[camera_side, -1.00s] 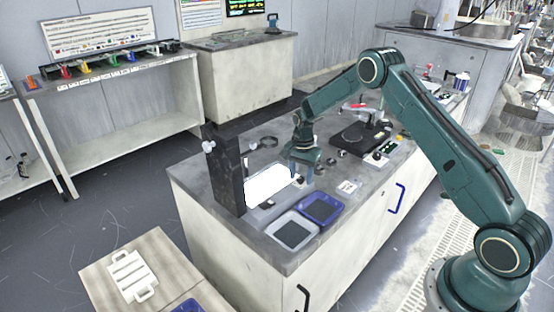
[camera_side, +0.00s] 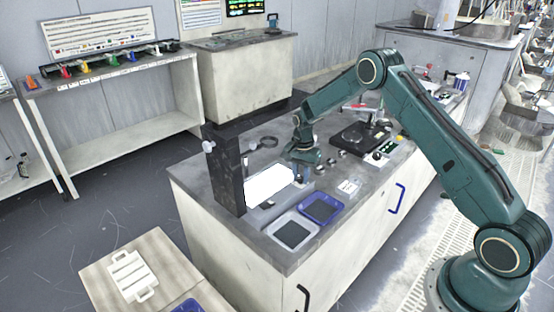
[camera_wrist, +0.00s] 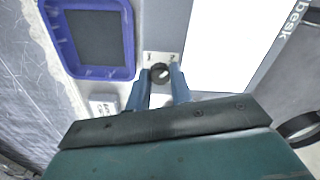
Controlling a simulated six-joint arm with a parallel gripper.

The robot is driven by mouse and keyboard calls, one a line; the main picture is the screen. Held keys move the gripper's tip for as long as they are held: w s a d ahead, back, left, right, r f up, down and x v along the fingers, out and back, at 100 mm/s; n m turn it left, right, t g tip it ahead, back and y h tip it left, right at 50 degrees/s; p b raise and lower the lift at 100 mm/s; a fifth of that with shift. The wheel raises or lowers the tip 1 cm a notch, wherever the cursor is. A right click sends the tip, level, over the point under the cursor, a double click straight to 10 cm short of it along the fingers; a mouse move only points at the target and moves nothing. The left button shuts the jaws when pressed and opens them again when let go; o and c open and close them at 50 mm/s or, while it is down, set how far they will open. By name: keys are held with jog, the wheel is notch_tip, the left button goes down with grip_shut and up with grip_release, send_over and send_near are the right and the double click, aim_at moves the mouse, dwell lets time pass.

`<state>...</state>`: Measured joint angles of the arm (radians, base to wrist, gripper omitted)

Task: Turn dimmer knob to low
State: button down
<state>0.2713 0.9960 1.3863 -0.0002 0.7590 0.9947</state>
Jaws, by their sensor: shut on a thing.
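The dimmer knob (camera_wrist: 160,73) is a small dark round knob with a light centre, on a pale plate beside the bright white light panel (camera_wrist: 228,40). In the wrist view my gripper (camera_wrist: 160,84) has its two blue fingers on either side of the knob, shut on it. In the side view my gripper (camera_side: 302,174) is low at the right end of the glowing panel (camera_side: 268,184). The knob is hidden there by the gripper. I cannot read the knob's setting.
A blue tray (camera_wrist: 130,42) with a dark pad lies left of the knob in the wrist view. A white tray (camera_side: 271,229) sits near the bench's front edge. A dark upright post (camera_side: 226,172) stands left of the panel. A black plate device (camera_side: 353,140) is farther back.

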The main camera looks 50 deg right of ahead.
jog(key=shift+n, duration=0.3)
jog(key=n, duration=1.2)
jog(key=shift+n, duration=0.3)
jog(key=n, duration=0.4)
jog(key=shift+n, duration=0.3)
jog(key=c, duration=1.2)
grip_release()
jog(key=shift+c, duration=0.2)
jog(key=shift+r, duration=0.1)
